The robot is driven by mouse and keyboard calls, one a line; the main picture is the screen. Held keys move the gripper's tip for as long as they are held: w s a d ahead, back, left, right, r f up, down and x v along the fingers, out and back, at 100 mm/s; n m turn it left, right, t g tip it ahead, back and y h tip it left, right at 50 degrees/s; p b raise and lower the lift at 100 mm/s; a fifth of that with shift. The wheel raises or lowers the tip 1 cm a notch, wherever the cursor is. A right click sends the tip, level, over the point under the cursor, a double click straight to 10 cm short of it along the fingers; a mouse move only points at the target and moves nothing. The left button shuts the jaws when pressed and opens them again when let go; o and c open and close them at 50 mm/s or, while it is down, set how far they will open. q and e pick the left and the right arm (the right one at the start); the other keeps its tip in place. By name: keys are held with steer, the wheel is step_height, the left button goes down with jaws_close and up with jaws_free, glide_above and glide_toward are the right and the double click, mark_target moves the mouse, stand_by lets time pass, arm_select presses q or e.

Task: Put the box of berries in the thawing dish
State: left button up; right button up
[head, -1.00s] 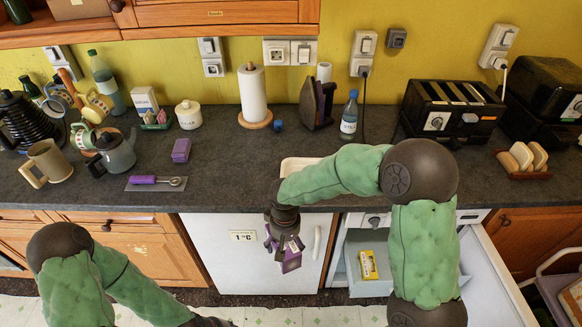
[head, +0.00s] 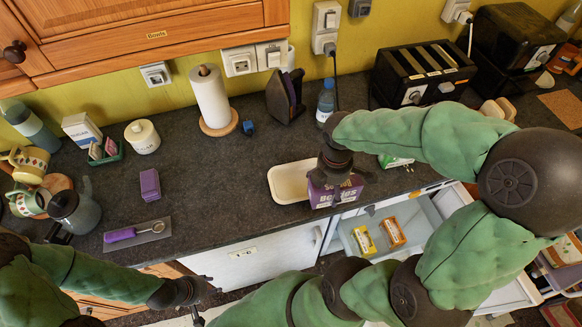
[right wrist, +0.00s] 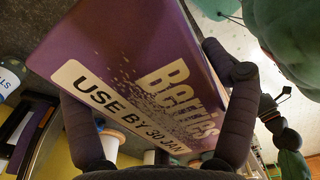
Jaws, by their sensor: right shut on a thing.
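The purple box of berries (head: 325,196) is held in my right gripper (head: 338,188). In the right wrist view the box (right wrist: 150,80), marked "Berries" and "USE BY 30 JAN", sits between the two fingers. The thawing dish (head: 279,185) is a shallow cream tray on the counter near its front edge. In the head view the box overlaps the dish's right front part; I cannot tell its height above it. The dish's right end is partly hidden by my right gripper. My left gripper (head: 206,299) looks open and empty, in front of the counter at lower left.
Below the counter an open drawer (head: 350,243) holds a yellow box (head: 364,240) and an orange box (head: 392,232).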

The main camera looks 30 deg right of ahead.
steer(key=shift+d+r, duration=0.1)
steer(key=shift+r, duration=0.05)
steer(key=shift+w, duration=0.35)
steer(key=w+f+b, duration=0.1)
steer(key=w+f, duration=0.3)
steer(key=w, duration=0.4)
steer(key=b, duration=0.2)
glide_above(297, 181)
step_height(297, 181, down, 5)
steer(key=shift+s+f, duration=0.15)
steer(key=shift+w+f, duration=0.2)
steer(key=shift+f, duration=1.55)
steer(key=shift+f, duration=0.1)
steer(key=o, duration=1.3)
